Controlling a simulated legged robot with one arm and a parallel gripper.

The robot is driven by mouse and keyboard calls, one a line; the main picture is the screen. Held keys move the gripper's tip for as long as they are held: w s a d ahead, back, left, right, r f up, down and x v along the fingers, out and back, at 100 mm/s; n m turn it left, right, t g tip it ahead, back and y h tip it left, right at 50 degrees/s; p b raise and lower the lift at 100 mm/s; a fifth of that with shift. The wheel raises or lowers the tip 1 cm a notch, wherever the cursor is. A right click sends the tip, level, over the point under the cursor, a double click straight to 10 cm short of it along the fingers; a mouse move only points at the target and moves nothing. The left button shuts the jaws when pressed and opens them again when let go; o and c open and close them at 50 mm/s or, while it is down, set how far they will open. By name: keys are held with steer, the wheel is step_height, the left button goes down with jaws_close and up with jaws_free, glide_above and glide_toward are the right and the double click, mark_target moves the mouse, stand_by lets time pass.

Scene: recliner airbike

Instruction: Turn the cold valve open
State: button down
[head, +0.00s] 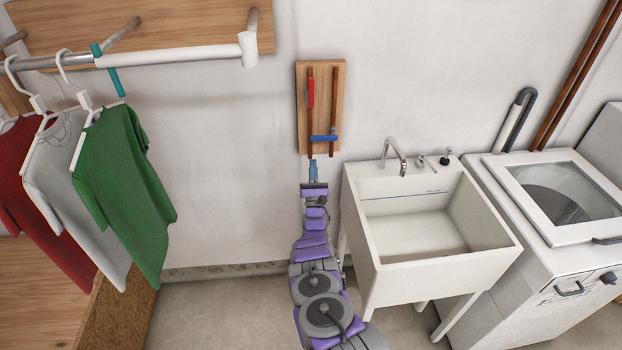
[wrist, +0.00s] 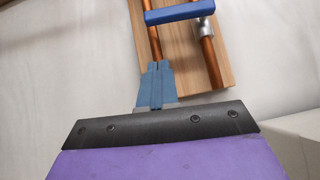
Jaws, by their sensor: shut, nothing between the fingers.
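The blue valve handle (head: 323,138) is on the right copper pipe of a wooden board (head: 323,80) on the wall. It lies crosswise to the pipes, reaching left over the left pipe. It also shows at the top of the wrist view (wrist: 180,12), with a grey valve body below its right end. A red handle (head: 311,93) lies along the left pipe, higher up. My gripper (head: 313,163) is shut and empty, just below the blue handle's left part.
A white utility sink (head: 430,220) with a faucet (head: 395,153) stands right of my arm. A washer (head: 550,220) stands farther right. Shirts (head: 120,180) hang from a rail at the left. The wall around the board is bare.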

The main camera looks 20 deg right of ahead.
mark_target(324, 138)
steer(key=shift+w+r+b, duration=0.1)
steer(key=shift+w+r, duration=0.2)
steer(key=shift+r, duration=0.7)
steer(key=shift+w+r+b, duration=0.1)
steer(key=shift+w+r, duration=0.2)
steer(key=shift+r, duration=0.65)
steer(key=shift+w+r+b, duration=0.1)
steer(key=shift+w+r, duration=0.2)
steer(key=shift+r, duration=0.7)
steer(key=shift+d, duration=0.2)
